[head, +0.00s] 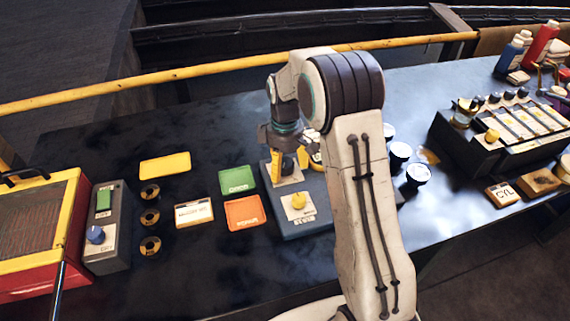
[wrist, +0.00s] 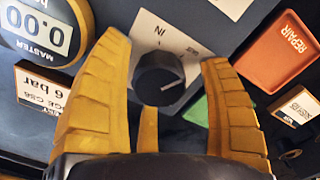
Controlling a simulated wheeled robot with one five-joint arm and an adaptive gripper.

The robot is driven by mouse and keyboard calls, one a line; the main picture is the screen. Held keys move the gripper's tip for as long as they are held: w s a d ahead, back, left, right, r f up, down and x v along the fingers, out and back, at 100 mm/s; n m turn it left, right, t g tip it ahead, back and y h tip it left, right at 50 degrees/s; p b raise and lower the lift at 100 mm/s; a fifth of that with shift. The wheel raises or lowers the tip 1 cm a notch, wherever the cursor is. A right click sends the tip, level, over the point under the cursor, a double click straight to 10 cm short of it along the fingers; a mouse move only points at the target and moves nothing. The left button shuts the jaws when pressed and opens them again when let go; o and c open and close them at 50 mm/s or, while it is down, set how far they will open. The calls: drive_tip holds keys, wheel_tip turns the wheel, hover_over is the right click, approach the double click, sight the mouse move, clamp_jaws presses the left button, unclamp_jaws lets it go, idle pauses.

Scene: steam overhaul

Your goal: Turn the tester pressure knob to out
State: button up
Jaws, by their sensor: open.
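The tester (head: 318,222) is a blue-grey box on the dark bench, partly hidden behind my arm. In the wrist view, a black round knob (wrist: 158,76) sits on its pale plate (wrist: 176,37), which reads "IN" above the knob. The knob's white mark points to the lower right. My gripper (head: 288,158) is over the rear part of the tester, pointing down. In the wrist view its open yellow fingers (wrist: 165,58) stand either side of the knob, with gaps visible. The head view hides the black knob. A yellow knob (head: 299,201) is on the tester's front part.
A master gauge (wrist: 38,38) reading 0.00 is close to the left finger. A green tray (head: 238,180), orange REPAIR tray (head: 245,213) and yellow tray (head: 165,166) lie left of the tester. Dark bench shows between items.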

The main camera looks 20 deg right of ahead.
sight(285, 162)
drive_tip(key=shift+w+r, duration=0.1)
drive_tip(key=shift+r, duration=0.05)
wheel_tip(285, 162, up, 12)
idle(0.7)
idle(0.5)
